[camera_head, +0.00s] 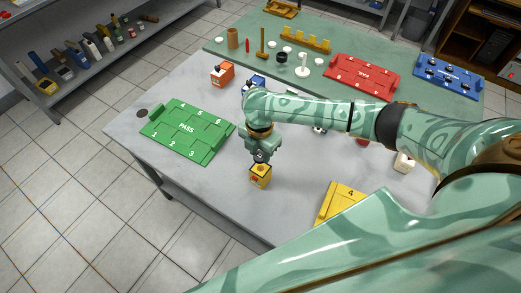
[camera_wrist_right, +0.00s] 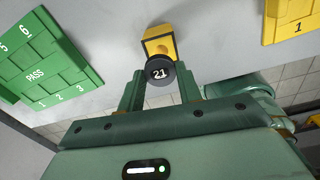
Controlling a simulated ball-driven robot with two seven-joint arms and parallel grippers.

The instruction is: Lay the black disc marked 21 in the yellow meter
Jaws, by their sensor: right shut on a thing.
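The black disc marked 21 (camera_wrist_right: 160,73) is held between the fingertips of my right gripper (camera_head: 260,153), its numbered face toward the wrist camera. The yellow meter (camera_head: 260,178) is a small box standing on the grey table just below the disc in the head view. In the wrist view the yellow meter (camera_wrist_right: 160,42) shows just beyond the disc, which overlaps its near part. I cannot tell whether disc and meter touch. My right gripper (camera_wrist_right: 160,80) is shut on the disc. My left gripper is not in view.
The green PASS tray (camera_head: 187,131) lies left of the gripper. A yellow tray (camera_head: 340,200) is partly hidden behind my arm. Orange (camera_head: 221,74) and blue (camera_head: 253,83) boxes stand farther back. A red FAIL tray (camera_head: 362,76) lies on the green mat. Table around the yellow meter is clear.

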